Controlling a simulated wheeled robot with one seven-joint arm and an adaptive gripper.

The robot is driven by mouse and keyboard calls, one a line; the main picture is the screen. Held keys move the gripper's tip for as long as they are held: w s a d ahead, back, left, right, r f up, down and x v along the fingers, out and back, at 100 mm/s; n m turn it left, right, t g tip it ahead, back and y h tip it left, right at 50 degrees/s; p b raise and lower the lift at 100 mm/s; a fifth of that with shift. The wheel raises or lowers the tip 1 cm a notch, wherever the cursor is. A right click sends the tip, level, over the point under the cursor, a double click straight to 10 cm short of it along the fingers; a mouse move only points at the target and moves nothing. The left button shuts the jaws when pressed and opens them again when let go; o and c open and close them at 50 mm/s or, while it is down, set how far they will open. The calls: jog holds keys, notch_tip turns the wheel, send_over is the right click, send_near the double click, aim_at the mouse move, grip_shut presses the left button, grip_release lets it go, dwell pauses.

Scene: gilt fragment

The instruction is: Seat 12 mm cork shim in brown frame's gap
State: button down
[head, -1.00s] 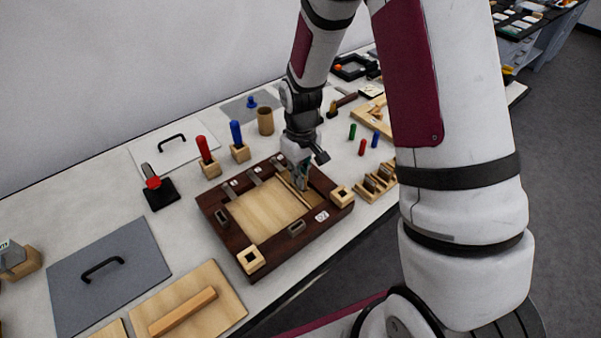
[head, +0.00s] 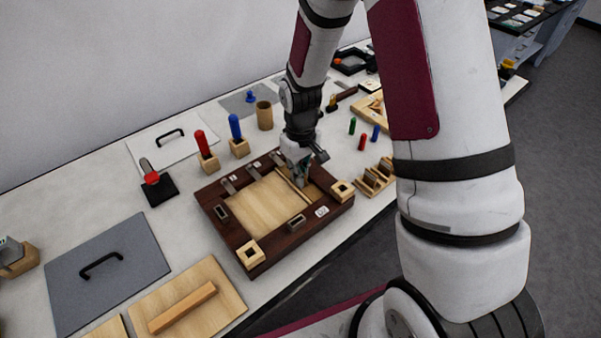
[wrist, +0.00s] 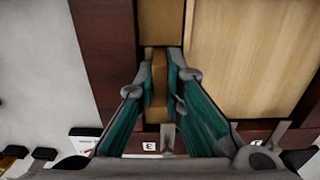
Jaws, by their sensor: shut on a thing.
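The brown frame (head: 284,243) lies on the bench in the head view, with a pale wooden panel (head: 262,203) inside it. Its gap (head: 316,190) is a tan strip between the panel's thin edge strip and the right side of the frame. In the wrist view the gap (wrist: 161,22) runs beside the dark frame wood (wrist: 105,50). My gripper (head: 302,181) is over the gap, pointing down. In the wrist view my gripper (wrist: 160,75) is shut on the tan cork shim (wrist: 158,85), which is lined up with the gap. I cannot tell how deep the shim sits.
Metal clips and pale corner blocks (head: 250,254) stand on the frame. A slotted wooden rack (head: 374,179) is close at the right. Red (head: 201,143) and blue (head: 235,127) handled tools stand behind. A grey lidded plate (head: 108,272) lies left.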

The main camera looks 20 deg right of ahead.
jog(key=shift+r+p, duration=0.45)
jog(key=shift+r, duration=0.75)
jog(key=shift+f, duration=1.3)
dwell(1.2)
jog(key=c, duration=1.6)
grip_release()
jog(key=shift+r, duration=0.1)
notch_tip(320, 180, up, 12)
